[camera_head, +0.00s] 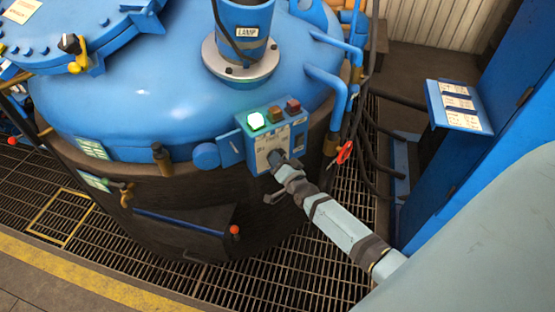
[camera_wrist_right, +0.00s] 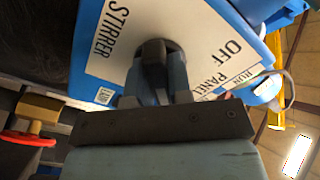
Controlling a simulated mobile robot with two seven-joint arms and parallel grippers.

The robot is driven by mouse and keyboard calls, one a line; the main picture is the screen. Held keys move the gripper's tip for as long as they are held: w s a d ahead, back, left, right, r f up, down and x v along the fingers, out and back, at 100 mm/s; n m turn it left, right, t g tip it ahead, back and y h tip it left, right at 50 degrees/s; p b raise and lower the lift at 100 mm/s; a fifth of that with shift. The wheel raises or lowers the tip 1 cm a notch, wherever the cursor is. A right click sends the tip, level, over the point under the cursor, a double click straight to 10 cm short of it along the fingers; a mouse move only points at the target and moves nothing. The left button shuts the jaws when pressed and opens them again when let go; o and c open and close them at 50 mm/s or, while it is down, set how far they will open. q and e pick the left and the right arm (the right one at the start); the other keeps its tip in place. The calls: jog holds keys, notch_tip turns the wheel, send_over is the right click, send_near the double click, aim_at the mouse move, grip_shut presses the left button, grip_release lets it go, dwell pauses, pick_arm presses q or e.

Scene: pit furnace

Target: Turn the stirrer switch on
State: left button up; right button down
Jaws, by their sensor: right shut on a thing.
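The stirrer switch is a dark knob (camera_wrist_right: 153,52) on a white plate marked STIRRER and OFF, seen close in the right wrist view. The plate is on the front of a blue control box (camera_head: 258,148) fixed to the side of the blue furnace vessel. My right gripper (camera_head: 277,160) is at the box front, with its fingers on either side of the knob and shut on it. In the head view the gripper hides the knob. My left gripper is not in view.
A red valve handle (camera_head: 345,152) and hanging cables are right of the box. A blue cabinet (camera_head: 480,150) stands at the right. Floor grating (camera_head: 290,255) lies below.

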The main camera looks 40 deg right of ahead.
jog(key=c, duration=1)
grip_release()
jog(key=shift+c, duration=0.2)
jog(key=s+b, duration=0.1)
jog(key=s, duration=1.3)
jog(key=shift+a, duration=0.4)
jog(key=s+a+n+g+y+p, duration=0.4)
jog(key=s+a+n+g, duration=0.3)
jog(key=s+a+n, duration=0.5)
jog(key=s+a+p, duration=0.1)
jog(key=a, duration=0.3)
jog(key=shift+s+a+r+n, duration=0.2)
jog(key=shift+r+n, duration=0.1)
jog(key=shift+r, duration=0.1)
